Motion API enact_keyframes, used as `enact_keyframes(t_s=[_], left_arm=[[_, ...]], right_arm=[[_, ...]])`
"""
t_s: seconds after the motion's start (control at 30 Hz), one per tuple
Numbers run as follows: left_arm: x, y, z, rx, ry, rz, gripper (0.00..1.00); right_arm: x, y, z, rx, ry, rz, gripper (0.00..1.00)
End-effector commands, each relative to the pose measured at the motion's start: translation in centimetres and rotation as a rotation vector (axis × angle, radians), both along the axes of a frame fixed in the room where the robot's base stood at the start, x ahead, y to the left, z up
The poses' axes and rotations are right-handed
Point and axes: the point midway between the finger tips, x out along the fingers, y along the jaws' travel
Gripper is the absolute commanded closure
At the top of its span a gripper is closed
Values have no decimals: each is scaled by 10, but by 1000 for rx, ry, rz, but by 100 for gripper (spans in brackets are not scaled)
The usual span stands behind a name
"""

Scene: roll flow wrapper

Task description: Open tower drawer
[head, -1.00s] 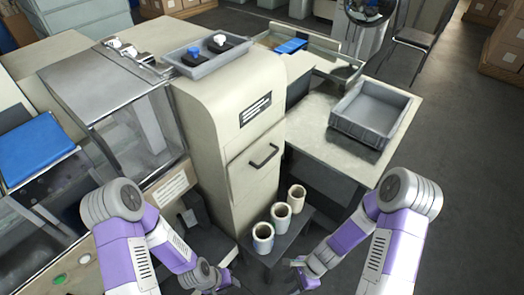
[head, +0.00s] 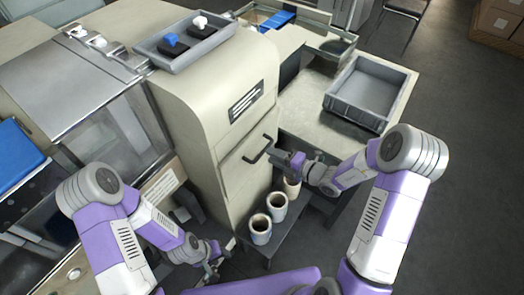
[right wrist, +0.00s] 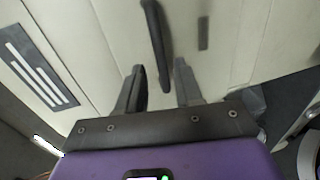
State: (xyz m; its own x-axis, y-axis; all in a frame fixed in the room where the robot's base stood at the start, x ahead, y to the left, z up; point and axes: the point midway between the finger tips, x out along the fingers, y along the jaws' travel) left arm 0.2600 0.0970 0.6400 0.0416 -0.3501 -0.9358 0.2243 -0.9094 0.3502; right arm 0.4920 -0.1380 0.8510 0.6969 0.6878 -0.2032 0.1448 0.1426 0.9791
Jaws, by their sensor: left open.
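The cream tower's drawer front (head: 243,190) is closed and has a dark bar handle (head: 260,149). In the right wrist view the handle (right wrist: 157,45) runs down between the fingers of my right gripper (right wrist: 160,72). That gripper is open, with one finger on each side of the bar; I cannot tell whether they touch it. In the head view my right gripper (head: 279,158) is at the handle's right end. My left gripper (head: 212,272) is open and low, in front of the tower's lower left side, away from the handle.
Several rolls (head: 277,205) stand on a dark shelf (head: 290,232) just below my right gripper. A grey bin (head: 367,95) sits on the side table. A tray (head: 185,45) with black items lies on top of the tower. A clear-sided machine (head: 105,130) stands left.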

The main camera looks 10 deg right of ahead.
Motion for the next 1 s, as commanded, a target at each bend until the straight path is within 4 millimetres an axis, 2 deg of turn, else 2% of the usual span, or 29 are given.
enact_keyframes(t_s=[0.13,0.3,0.67,0.9,1.0], left_arm=[[0,0,-9,0,0,0,57],[0,0,-13,0,0,0,57],[0,0,-13,0,0,0,57],[0,0,-13,0,0,0,57],[0,0,-13,0,0,0,57]], right_arm=[[17,19,-8,-1,-1,5,65],[30,31,-11,-3,-2,4,65],[34,35,-11,-3,0,3,65],[34,35,-11,-3,0,3,100],[34,35,-11,-3,0,3,100]])
